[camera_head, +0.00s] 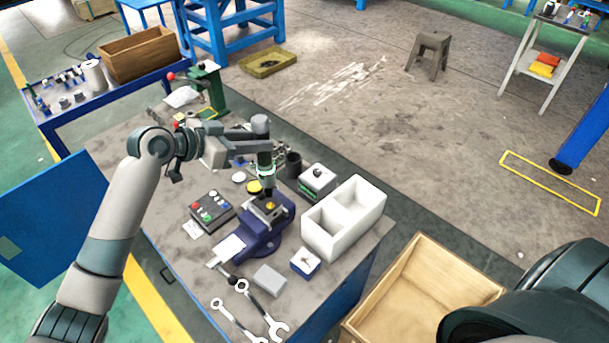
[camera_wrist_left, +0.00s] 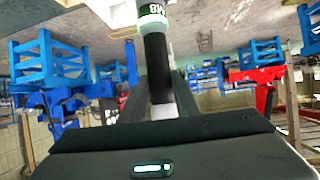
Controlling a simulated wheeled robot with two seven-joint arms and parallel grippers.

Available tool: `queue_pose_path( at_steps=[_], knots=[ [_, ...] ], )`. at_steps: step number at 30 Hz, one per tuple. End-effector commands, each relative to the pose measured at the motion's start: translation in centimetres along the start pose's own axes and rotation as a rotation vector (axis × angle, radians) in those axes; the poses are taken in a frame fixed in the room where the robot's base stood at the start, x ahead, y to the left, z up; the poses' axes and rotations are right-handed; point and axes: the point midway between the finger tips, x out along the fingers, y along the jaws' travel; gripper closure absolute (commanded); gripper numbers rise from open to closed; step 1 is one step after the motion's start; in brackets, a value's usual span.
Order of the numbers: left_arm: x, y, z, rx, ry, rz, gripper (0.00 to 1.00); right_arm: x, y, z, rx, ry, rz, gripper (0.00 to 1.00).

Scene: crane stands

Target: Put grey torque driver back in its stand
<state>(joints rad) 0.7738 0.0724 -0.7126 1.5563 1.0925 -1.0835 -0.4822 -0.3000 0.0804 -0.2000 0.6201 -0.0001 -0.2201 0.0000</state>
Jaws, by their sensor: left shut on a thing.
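The grey torque driver (camera_head: 266,160) is upright in my left gripper (camera_head: 258,146), which is shut on it. Its rounded grey top shows above the fingers, and its dark lower part with a pale green band points down over the blue vise (camera_head: 277,227). I cannot tell whether its tip touches the brass-coloured piece (camera_head: 270,206) in the vise. In the left wrist view the driver (camera_wrist_left: 156,62) shows a green and white band and a dark shaft. A dark cup (camera_head: 293,164) and a white block with a dark top opening or knob (camera_head: 317,182) stand to the right; which is the stand is unclear.
A white two-compartment bin (camera_head: 344,217) stands right of the vise. A button box (camera_head: 211,212) lies to its left. Wrenches (camera_head: 262,310) and a grey block (camera_head: 270,280) lie at the front. A wooden crate (camera_head: 425,290) is beside the bench. My right arm shows at lower right.

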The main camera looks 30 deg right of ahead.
Motion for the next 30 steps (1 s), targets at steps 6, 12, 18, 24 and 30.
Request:
queue_pose_path(
  at_steps=[6,12,18,24,30],
  knots=[
    [-0.1,0.0,-0.3,0.002,0.006,-0.001,1.00,0.0,-0.2,0.0,0.001,0.000,-0.002,0.25],
    [-0.1,0.0,-0.3,0.002,0.006,-0.001,1.00,0.0,-0.2,0.0,0.001,0.000,-0.002,0.25],
    [-1.0,-0.3,0.8,-0.005,0.006,-0.015,1.00,0.3,-0.2,0.0,0.001,0.000,-0.002,0.25],
    [-4.1,-1.0,4.2,-0.027,0.004,-0.057,1.00,1.3,-0.2,0.1,0.001,0.000,-0.002,0.25],
    [-9.5,-1.5,9.4,-0.062,0.002,-0.126,1.00,2.7,-0.2,0.2,0.001,0.000,-0.001,0.25]
  ],
)
